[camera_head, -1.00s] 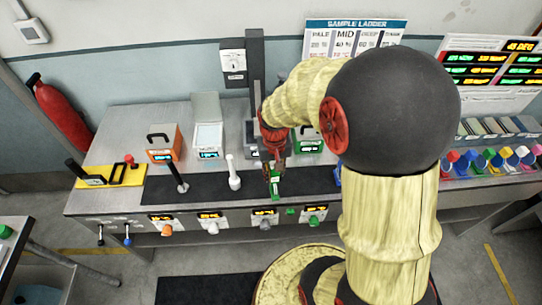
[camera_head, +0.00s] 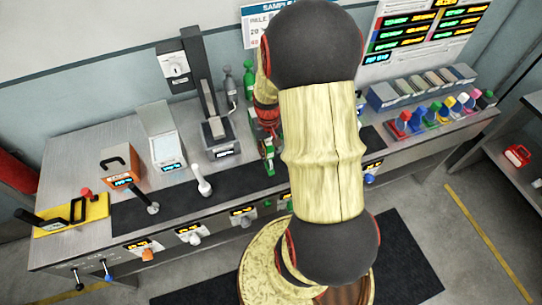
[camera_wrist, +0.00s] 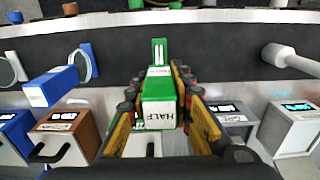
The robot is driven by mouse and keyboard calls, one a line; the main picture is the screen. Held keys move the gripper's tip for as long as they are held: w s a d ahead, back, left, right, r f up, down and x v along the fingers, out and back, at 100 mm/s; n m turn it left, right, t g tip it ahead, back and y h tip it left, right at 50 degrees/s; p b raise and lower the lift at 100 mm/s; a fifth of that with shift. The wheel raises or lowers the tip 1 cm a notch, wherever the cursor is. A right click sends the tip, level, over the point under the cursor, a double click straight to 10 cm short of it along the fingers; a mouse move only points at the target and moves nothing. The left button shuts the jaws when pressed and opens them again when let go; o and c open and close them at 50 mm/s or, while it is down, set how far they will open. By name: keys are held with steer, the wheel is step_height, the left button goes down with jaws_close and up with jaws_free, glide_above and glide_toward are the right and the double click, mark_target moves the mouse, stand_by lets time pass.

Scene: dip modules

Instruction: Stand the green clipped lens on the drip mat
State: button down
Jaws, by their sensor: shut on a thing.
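My gripper (camera_wrist: 160,106) is shut on the green clipped lens. In the wrist view the green clipped lens (camera_wrist: 158,88) is a green block with a white HALF label, and a narrower slotted green part at its far end. In the head view the green clipped lens (camera_head: 269,158) hangs below my gripper (camera_head: 267,143), over or near the dark drip mat (camera_head: 178,197). The drip mat is a long black strip along the front of the bench, and it also shows in the wrist view (camera_wrist: 225,62). Whether the lens touches the mat cannot be told.
Instruments, including an orange box (camera_head: 121,164), line the bench behind the mat. My arm hides part of the mat.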

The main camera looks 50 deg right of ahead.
mark_target(272, 156)
steer(key=shift+d+f, duration=0.6)
steer(key=shift+f, duration=0.15)
steer(key=shift+d+f, duration=0.2)
steer(key=shift+f, duration=1.5)
steer(key=shift+f+b, duration=0.2)
steer(key=shift+b, duration=0.15)
steer(key=c, duration=1.7)
jaws_free()
steer(key=shift+o, duration=0.6)
